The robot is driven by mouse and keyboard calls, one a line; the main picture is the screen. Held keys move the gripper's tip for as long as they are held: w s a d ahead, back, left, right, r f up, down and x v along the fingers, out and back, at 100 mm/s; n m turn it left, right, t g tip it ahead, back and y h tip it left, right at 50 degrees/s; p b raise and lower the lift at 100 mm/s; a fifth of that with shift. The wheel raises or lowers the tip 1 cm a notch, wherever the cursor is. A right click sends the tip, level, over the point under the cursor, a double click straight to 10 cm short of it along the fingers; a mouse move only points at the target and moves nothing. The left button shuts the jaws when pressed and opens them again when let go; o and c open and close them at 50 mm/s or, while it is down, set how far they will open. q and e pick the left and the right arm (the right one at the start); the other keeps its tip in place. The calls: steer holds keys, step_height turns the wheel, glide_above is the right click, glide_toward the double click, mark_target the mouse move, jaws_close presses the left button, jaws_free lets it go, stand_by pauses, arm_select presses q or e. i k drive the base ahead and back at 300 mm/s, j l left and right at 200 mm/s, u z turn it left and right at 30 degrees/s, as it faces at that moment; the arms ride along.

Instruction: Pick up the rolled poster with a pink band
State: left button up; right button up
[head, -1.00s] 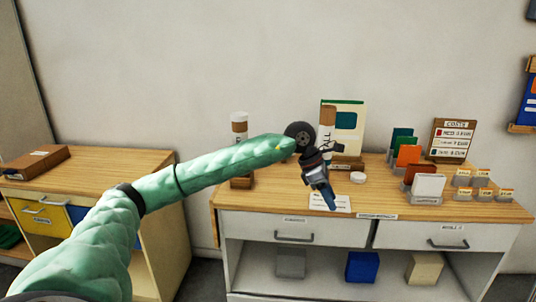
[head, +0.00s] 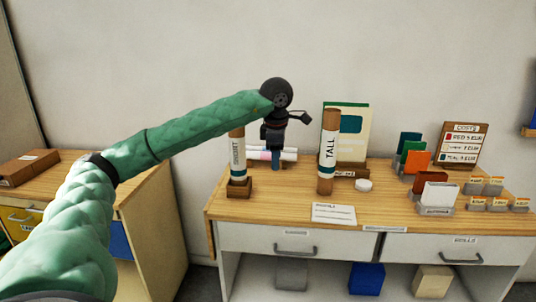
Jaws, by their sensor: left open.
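A pale rolled poster (head: 289,154) lies on its side at the back left of the right table, behind my gripper. A pinkish tint shows on it, but my gripper hides its middle and the band is too small to make out clearly. My left gripper (head: 275,161) points down, open, in front of or over the roll; I cannot tell if it touches. My right gripper is not in view.
A white card (head: 334,214) lies at the front. Card holders (head: 433,196) fill the right side.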

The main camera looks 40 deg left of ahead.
mark_target(261, 155)
steer(key=i+j, duration=1.05)
